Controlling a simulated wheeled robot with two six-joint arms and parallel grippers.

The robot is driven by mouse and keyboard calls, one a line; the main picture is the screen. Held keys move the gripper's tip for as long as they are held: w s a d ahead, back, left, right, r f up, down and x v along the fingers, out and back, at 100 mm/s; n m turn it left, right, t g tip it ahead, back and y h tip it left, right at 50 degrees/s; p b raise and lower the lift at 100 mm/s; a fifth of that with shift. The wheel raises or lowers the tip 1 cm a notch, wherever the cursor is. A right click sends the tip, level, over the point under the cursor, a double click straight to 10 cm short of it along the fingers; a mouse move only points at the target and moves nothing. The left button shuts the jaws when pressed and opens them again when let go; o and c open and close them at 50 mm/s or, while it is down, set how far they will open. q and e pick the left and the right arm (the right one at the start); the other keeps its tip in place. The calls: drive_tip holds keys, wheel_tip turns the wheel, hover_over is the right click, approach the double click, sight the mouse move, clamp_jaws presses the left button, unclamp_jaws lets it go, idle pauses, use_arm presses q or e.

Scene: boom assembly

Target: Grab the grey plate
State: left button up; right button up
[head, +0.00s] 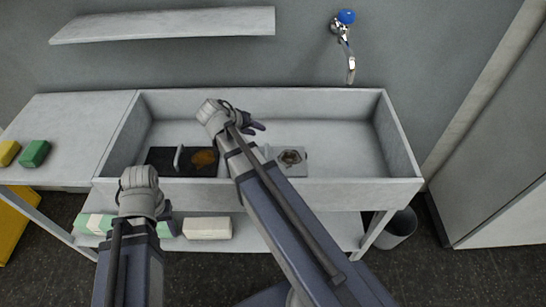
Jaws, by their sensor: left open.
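A grey plate (298,169) with a brown stain lies on the floor of the sink, right of centre. A dark plate (165,158) with an orange-brown patch lies in the sink to its left. My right gripper (256,128) is over the sink, above and to the left of the grey plate and apart from it in the picture. Its dark fingers are small, and whether they are apart is unclear. My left gripper (168,218) is open in front of the sink's front wall, low on the left, away from both plates.
A green sponge (34,153) and a yellow one (8,152) lie on the left counter (75,120). A tap (350,65) hangs behind. A bin (398,230) stands below right.

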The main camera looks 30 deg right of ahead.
drive_tip(key=f, duration=0.1)
drive_tip(key=b, duration=0.9)
approach(266, 153)
drive_tip(key=w+x, duration=0.1)
drive_tip(key=x, duration=0.2)
drive_tip(key=shift+d+f+b, duration=0.55)
drive_tip(key=shift+f+b, duration=0.35)
drive_tip(key=shift+b, duration=0.15)
drive_tip(key=shift+d+f, duration=0.15)
drive_tip(key=shift+d, duration=0.05)
drive_tip(key=b+x, duration=0.4)
drive_tip(key=x, duration=0.1)
drive_tip(key=shift+s+d+f, duration=0.1)
drive_tip(key=shift+s+f, duration=0.05)
drive_tip(key=shift+s, duration=0.05)
clamp_jaws()
